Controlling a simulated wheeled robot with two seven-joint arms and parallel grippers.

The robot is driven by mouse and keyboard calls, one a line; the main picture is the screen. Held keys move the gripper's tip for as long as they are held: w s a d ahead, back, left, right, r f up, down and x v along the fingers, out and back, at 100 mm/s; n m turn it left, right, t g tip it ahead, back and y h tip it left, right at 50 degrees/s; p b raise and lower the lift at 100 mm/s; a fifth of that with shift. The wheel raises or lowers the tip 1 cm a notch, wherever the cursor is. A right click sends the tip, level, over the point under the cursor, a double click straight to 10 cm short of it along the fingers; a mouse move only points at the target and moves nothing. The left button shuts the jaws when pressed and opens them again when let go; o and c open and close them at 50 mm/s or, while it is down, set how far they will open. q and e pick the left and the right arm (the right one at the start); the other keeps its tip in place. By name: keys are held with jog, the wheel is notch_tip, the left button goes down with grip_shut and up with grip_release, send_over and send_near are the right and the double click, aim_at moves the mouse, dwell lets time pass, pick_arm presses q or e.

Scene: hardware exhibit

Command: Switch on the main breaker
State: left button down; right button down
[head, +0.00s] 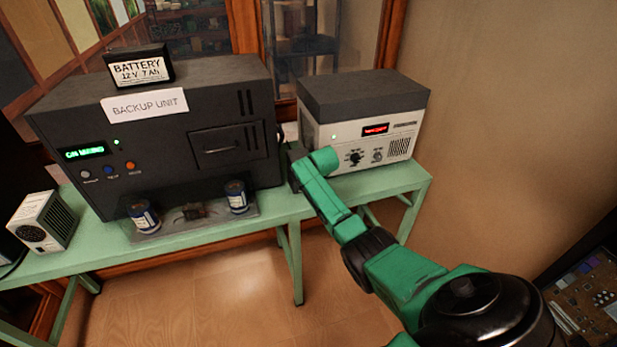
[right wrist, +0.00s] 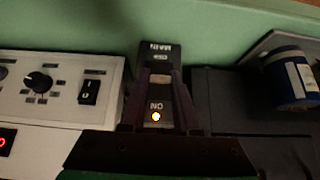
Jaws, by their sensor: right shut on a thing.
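In the right wrist view a narrow dark breaker (right wrist: 160,52) stands between the white unit and the dark backup unit. Its MAIN and ON markings appear upside down, and a small lamp (right wrist: 156,117) beside ON glows yellow-white. My right gripper (right wrist: 166,76) has its two dark fingers on either side of the breaker's pale lever (right wrist: 160,79) and is shut on it. In the head view my green right arm reaches in from the lower right to the gap between the units; its fingers and the breaker are largely hidden there. My left gripper is not in view.
The black backup unit (head: 150,95) bears a battery (head: 139,68); its display is lit green. The white unit (head: 360,130) with a grey top and red display stands to the right.

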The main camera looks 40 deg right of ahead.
jog(key=shift+w+r+g, duration=0.2)
jog(key=shift+r+g, duration=0.1)
jog(key=shift+g, duration=0.3)
jog(key=shift+y, duration=0.3)
jog(key=c, duration=0.6)
grip_release()
jog(key=shift+c, duration=0.2)
jog(key=shift+s+r+p, duration=0.1)
jog(key=shift+r+p, duration=0.25)
jog(key=shift+r, duration=0.15)
jog(key=v, duration=1.3)
jog(key=shift+s+r, duration=0.15)
jog(key=shift+r, duration=0.1)
